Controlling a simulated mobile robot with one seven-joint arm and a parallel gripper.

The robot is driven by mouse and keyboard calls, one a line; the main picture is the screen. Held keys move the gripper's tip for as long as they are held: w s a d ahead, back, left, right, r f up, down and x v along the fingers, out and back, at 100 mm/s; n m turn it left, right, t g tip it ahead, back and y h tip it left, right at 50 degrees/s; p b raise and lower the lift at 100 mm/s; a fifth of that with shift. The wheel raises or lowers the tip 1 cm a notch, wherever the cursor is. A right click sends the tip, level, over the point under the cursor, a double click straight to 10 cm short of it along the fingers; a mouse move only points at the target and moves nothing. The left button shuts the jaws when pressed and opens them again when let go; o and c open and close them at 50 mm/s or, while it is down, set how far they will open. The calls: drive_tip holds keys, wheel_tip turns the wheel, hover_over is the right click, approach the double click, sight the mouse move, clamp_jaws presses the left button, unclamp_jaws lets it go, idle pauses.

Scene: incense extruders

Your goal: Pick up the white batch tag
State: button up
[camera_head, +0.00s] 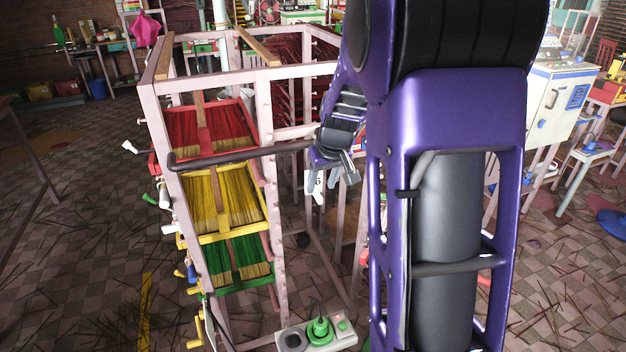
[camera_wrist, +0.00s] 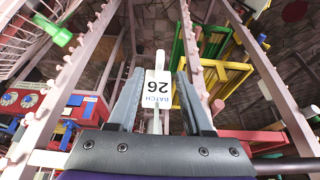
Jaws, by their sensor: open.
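The white batch tag (camera_wrist: 157,90) shows in the wrist view, printed "BATCH 26" and appearing upside down. It lies in the gap between the two fingers of my gripper (camera_wrist: 158,73), with visible space on both sides. My gripper is open and not closed on the tag. In the head view my gripper (camera_head: 345,172) is beside the right side of the pink rack, pointing down. A small white piece (camera_head: 318,184) with a dark mark shows just left of the fingers there; it may be the tag.
The pink frame rack (camera_head: 275,180) holds red, yellow (camera_head: 222,238) and green trays of sticks. A dark bar (camera_head: 240,155) crosses its front. Pink posts (camera_wrist: 70,75) flank my gripper closely in the wrist view.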

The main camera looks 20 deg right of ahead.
sight(318, 193)
drive_tip(key=x, duration=0.4)
drive_tip(key=shift+w, duration=0.1)
clamp_jaws()
